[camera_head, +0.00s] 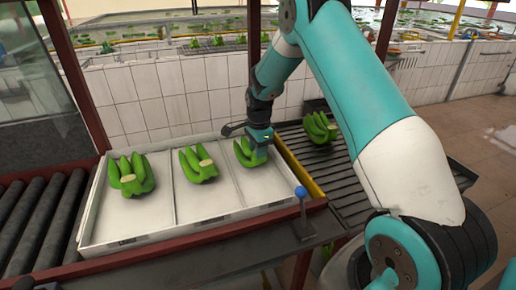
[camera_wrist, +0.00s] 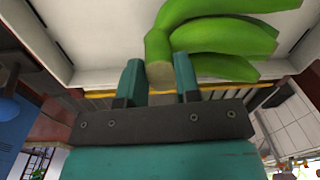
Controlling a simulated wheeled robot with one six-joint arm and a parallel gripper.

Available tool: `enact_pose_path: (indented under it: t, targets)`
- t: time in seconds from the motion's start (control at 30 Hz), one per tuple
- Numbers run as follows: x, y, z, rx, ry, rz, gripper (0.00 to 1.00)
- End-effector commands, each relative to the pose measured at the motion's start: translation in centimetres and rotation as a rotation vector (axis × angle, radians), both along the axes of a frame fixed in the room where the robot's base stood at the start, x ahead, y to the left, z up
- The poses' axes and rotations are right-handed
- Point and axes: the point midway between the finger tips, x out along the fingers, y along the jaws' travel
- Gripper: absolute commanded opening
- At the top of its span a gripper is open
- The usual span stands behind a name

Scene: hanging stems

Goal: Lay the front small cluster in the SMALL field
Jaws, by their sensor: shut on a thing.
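My gripper (camera_head: 260,136) is over the right-hand field of a white three-field tray (camera_head: 207,200). In the wrist view its two teal fingers (camera_wrist: 158,82) stand on either side of the cut stem of a green banana cluster (camera_wrist: 215,35), shut on it. A second cluster (camera_head: 198,165) lies in the middle field and a third (camera_head: 131,176) in the left field. No field name is readable.
Another green cluster (camera_head: 320,128) lies on the dark slatted conveyor (camera_head: 345,172) right of the tray. A blue-knobbed lever (camera_head: 302,207) stands at the tray's front right. Black rollers (camera_head: 35,222) lie to the left. A tiled wall (camera_head: 160,92) stands behind. The fields' front parts are bare.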

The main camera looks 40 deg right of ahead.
Motion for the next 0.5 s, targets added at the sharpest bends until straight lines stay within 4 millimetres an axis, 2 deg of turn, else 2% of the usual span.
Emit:
enact_pose_path:
  t: [0.5]
  targets:
    - [0.12, 0.06, -0.61, -0.001, -0.003, 0.002, 0.00]
